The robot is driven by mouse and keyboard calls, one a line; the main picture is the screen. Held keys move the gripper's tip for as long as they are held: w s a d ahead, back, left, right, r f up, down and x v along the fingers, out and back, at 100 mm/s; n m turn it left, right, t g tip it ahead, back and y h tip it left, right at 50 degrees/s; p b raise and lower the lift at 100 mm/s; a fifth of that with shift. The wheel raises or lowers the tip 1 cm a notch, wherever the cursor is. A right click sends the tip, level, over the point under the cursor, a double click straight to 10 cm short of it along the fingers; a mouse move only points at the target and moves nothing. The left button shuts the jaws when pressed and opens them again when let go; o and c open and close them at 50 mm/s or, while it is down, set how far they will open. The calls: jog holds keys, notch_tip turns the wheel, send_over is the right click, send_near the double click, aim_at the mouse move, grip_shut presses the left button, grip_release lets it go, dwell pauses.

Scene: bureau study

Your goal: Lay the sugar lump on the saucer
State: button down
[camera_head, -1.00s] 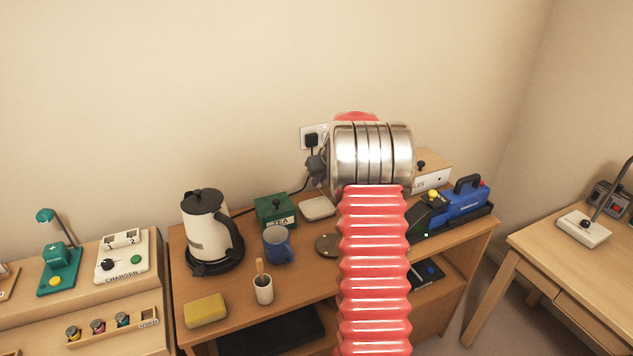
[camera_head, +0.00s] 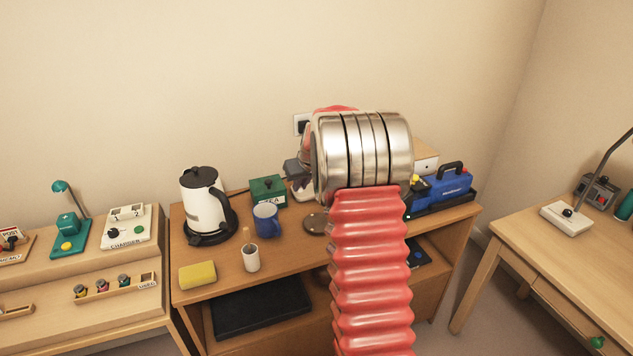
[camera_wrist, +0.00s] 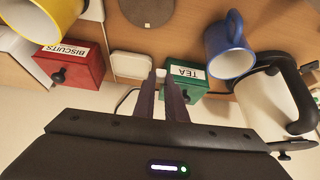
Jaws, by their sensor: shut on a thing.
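My gripper (camera_wrist: 162,76) shows in the wrist view with its two slim dark fingers close together. A pale rounded-square dish (camera_wrist: 130,64), possibly the saucer, lies just left of the fingertips in the wrist view, beside the green TEA box (camera_wrist: 186,78). In the head view, my wrist and red arm hide most of that spot, and the dish shows only partly behind the gripper.
The wrist view shows a red BISCUITS box (camera_wrist: 72,65) and yellow mug (camera_wrist: 40,18).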

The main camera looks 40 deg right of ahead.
jog(key=s+a+r+n, duration=0.1)
jog(key=s+a, duration=0.1)
jog(key=a, duration=1.5)
jog(key=s+a+r+n+y, duration=0.1)
jog(key=s+a, duration=0.2)
jog(key=a, duration=1.4)
jog(key=shift+s+a+n+y, duration=0.2)
jog(key=shift+a+n+y, duration=0.05)
jog(key=shift+n+y, duration=0.05)
jog(key=shift+s+r, duration=0.1)
